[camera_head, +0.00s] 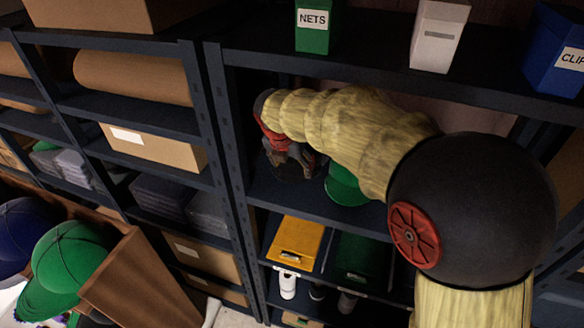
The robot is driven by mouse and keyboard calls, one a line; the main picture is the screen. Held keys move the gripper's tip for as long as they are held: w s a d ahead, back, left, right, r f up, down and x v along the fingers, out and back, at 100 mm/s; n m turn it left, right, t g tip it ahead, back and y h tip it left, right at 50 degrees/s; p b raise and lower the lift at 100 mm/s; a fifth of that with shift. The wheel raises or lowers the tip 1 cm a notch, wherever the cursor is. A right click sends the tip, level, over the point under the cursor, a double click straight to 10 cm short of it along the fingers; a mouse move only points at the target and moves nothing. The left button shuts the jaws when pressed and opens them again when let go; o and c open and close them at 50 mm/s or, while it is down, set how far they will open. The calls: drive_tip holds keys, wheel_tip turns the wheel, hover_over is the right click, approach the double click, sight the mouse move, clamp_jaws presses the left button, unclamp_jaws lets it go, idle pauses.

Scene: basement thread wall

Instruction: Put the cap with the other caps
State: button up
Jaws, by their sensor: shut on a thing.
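My gripper (290,158), black with red parts, reaches into the middle bay of the dark shelving unit. It is shut on a dark, rounded thing (292,173) that looks like a cap; its shape is mostly lost in shadow and behind the fingers. A green cap (346,188) sits on the same shelf just to the right, partly hidden by my arm. At the lower left, a blue cap (24,232) and another green cap (66,262) are beside a brown wooden panel or box side (135,285).
A green NETS bin (315,28), a white bin (438,35) and a blue bin (556,55) stand on the shelf above. Yellow (297,243) and dark green folders lie below. A dark upright post (228,150) stands left of my gripper.

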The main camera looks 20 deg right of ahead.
drive_tip(key=shift+f, duration=0.4)
drive_tip(key=o, duration=1.2)
drive_tip(key=shift+w+r, duration=0.1)
drive_tip(key=shift+r, duration=0.15)
drive_tip(key=v, duration=0.3)
drive_tip(key=shift+s+a+r, duration=0.15)
drive_tip(key=shift+s+r, duration=0.05)
drive_tip(key=shift+s, duration=0.05)
drive_tip(key=s+a+b, duration=0.2)
drive_tip(key=s+a, duration=0.5)
drive_tip(key=s, duration=0.2)
drive_tip(key=s+d+m+t+y, duration=0.1)
drive_tip(key=s+d+m, duration=0.3)
drive_tip(key=s+m, duration=0.6)
drive_tip(key=s+d+r+m+t+y, duration=0.1)
drive_tip(key=s+d+m, duration=0.3)
drive_tip(key=s+m, duration=0.5)
drive_tip(key=m, duration=0.9)
drive_tip(key=shift+s+m+y, duration=0.3)
drive_tip(key=shift+s+y, duration=0.1)
